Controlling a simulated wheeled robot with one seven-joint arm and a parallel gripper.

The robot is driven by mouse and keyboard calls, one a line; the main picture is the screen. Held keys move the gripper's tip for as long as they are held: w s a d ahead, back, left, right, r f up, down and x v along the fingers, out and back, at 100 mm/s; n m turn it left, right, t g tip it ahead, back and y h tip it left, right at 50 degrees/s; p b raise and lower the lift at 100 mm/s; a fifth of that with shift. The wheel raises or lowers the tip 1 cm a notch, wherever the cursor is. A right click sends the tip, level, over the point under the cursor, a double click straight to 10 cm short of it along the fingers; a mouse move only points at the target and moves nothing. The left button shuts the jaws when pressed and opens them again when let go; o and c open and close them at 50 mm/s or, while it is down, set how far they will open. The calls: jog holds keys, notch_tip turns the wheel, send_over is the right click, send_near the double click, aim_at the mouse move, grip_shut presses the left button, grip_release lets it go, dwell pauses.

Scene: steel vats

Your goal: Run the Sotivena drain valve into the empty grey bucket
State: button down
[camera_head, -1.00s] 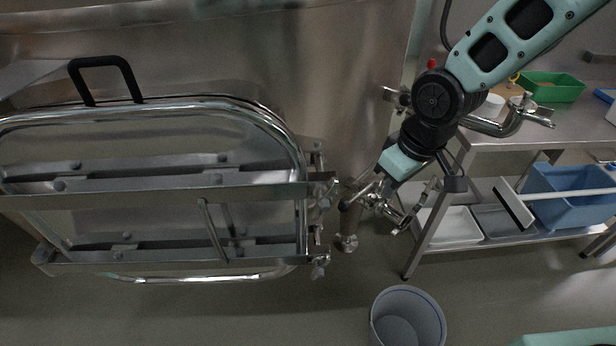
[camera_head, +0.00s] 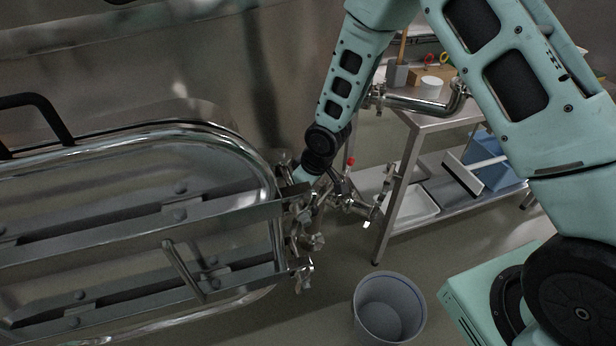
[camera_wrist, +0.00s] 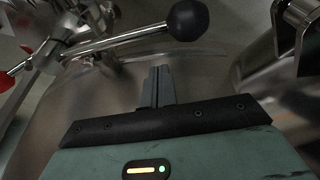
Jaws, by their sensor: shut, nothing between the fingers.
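The grey bucket (camera_head: 390,302) stands on the floor at bottom centre in the head view; its visible inside looks empty. Steel valve fittings (camera_head: 358,202) hang beside the vat, above and behind the bucket, with a small red tip (camera_head: 350,162) near them. No label is readable on them. My gripper shows in the wrist view (camera_wrist: 157,84), fingers shut and empty. There, a steel lever with a black ball (camera_wrist: 188,19) crosses just beyond the fingertips, and a red handle (camera_wrist: 8,80) is at left. Touching cannot be told. In the head view my arm and the fittings hide the fingers.
The vat's framed hatch (camera_head: 130,210), with bars and latches, fills the left. A steel bench (camera_head: 440,118) at the back right has a pipe with a tap (camera_head: 420,103) before it. A white tray (camera_head: 415,205) and blue crate (camera_head: 490,155) are on its lower shelf.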

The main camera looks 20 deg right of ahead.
aim_at(323, 199)
jog(key=shift+s+d+r+p, duration=0.15)
jog(key=shift+s+d+p, duration=0.1)
jog(key=shift+s+d, duration=0.45)
jog(key=shift+s+d+r+p, duration=0.1)
jog(key=shift+s+d+p, duration=0.15)
jog(key=shift+s+d, duration=0.45)
jog(key=shift+s+a, duration=0.1)
jog(key=shift+s, duration=0.15)
jog(key=shift+s+n+p, duration=0.15)
jog(key=shift+n+p, duration=0.25)
